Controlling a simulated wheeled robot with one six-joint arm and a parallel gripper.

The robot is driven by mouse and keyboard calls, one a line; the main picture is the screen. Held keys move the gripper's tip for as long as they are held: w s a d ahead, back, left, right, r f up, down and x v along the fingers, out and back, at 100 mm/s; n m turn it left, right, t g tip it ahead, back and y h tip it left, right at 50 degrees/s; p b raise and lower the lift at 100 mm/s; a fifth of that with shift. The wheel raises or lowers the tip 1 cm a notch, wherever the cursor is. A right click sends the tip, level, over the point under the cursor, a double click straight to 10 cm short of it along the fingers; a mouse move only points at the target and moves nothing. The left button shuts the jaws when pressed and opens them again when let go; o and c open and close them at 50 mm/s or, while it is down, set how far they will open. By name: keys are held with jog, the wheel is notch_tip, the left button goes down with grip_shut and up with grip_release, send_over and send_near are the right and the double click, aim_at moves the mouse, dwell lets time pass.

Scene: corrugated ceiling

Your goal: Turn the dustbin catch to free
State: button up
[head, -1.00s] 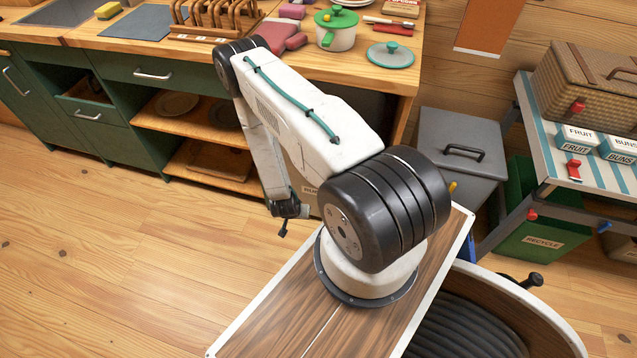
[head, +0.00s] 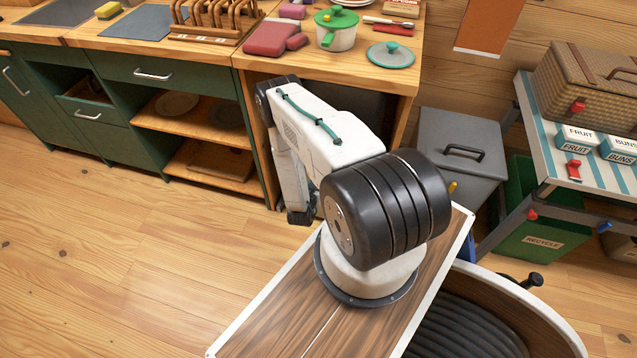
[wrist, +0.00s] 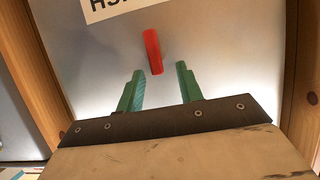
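The red catch (wrist: 152,52) is a short bar on a smooth grey metal front (wrist: 215,40), which I take to be the dustbin. In the wrist view the bar runs nearly upright, leaning slightly. My gripper (wrist: 160,72) has two green fingers, set apart with nothing between them. I cannot tell whether anything touches. In the head view my arm hides the catch and the fingers.
A white label (wrist: 110,6) with dark letters is cut off at the top. Wooden posts (wrist: 33,70) flank the grey front. In the head view, the wooden counter (head: 345,70) overhangs my arm; a grey lidded bin (head: 455,150) stands right. Floor at left is clear.

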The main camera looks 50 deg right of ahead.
jog(key=shift+w+d+f, duration=0.15)
jog(key=shift+d+f, duration=0.05)
jog(key=shift+d, duration=0.25)
grip_shut()
jog(key=w+f+n+g+h, duration=0.1)
jog(key=n, duration=0.3)
jog(key=w+a+f+n+g+h, duration=0.1)
jog(key=n+g+h, duration=0.1)
jog(key=n, duration=0.2)
jog(key=w+f+n+g+h, duration=0.1)
jog(key=n+g+h, duration=0.1)
jog(key=n, duration=0.3)
jog(key=shift+w+a, duration=0.1)
jog(key=shift+a, duration=0.05)
dwell(0.6)
jog(key=shift+n, duration=0.3)
